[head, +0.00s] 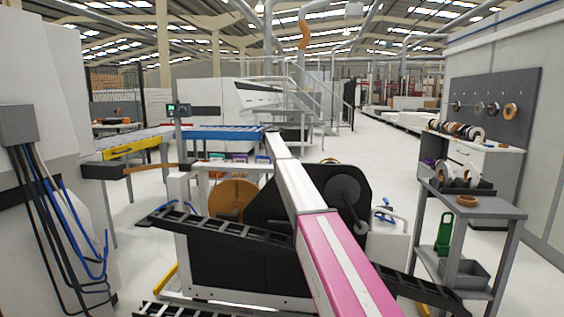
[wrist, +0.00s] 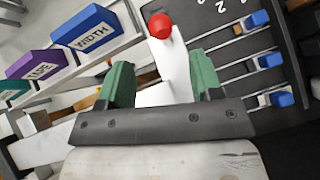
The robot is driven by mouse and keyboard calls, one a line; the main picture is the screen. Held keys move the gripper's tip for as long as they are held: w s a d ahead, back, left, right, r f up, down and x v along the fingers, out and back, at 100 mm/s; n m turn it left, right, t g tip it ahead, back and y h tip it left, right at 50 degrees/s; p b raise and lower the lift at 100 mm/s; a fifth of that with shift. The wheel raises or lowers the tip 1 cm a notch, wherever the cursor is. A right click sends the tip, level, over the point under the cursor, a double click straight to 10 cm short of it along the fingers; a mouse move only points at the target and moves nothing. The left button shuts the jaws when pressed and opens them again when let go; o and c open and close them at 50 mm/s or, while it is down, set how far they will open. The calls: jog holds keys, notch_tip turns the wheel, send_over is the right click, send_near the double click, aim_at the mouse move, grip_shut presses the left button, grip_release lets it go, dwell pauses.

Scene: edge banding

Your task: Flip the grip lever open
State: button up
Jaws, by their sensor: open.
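A white lever with a red ball knob (wrist: 160,26) shows in the wrist view. I take it to be the grip lever. Its white bar (wrist: 174,65) runs from the knob down between my fingers. My gripper (wrist: 161,78) is open, with one green finger on each side of the bar. The knob lies beyond the fingertips. I cannot tell whether either finger touches the bar. In the head view I cannot make out the lever or my gripper; my own arm crosses the middle of that view.
A blue box marked WIDTH (wrist: 88,27) and a purple box (wrist: 35,63) stand left of the lever. A dark panel with several blue-ended sliders (wrist: 264,60) lies to the right. In the head view, a grey cart (head: 480,207) stands at the right.

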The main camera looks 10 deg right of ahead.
jog(key=x, duration=1)
jog(key=shift+r, duration=0.1)
grip_shut()
